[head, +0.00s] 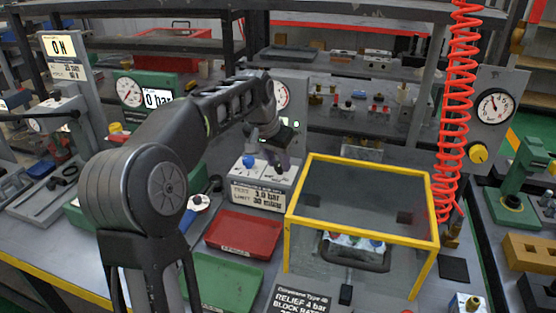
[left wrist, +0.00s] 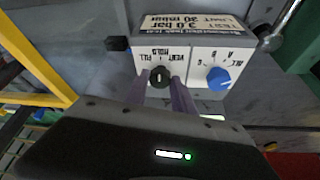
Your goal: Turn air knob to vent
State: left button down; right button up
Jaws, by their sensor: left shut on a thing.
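The test box (head: 258,196) is a pale block with a sign on its front reading "3.0 bar" and "30 mbar"; it also shows upside down in the left wrist view (left wrist: 196,47). The air knob (left wrist: 160,77) is small and black, beside the labels FILL, HOLD and VENT. My left gripper (left wrist: 161,88) is shut on it, one finger on each side. I cannot tell which label its mark points to. My right gripper is not in view.
A blue knob (left wrist: 218,77) stands close beside the air knob; the head view shows it too (head: 248,162). A yellow-framed clear guard (head: 436,238) stands to the right. A red tray (head: 240,247) and a green tray (head: 222,292) lie in front. A red coiled hose (head: 458,90) hangs at right.

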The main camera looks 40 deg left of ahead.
pick_arm(q)
jog(key=m+p, duration=0.1)
jog(key=m+h+p, duration=0.1)
jog(key=m, duration=0.1)
jog(key=m+p, duration=0.1)
jog(key=shift+a+r+m+h, duration=0.15)
jog(key=shift+a+m+h, duration=0.15)
jog(key=shift+h, duration=0.1)
jog(key=m+g+h+p, duration=0.1)
jog(key=m+p, duration=0.1)
jog(key=m, duration=0.2)
jog(key=shift+w, duration=0.1)
jog(key=c, duration=1.1)
grip_release()
jog(key=shift+o, duration=0.2)
jog(key=v, duration=0.7)
jog(key=shift+a+r+p, duration=0.2)
jog(key=shift+a+p, duration=0.1)
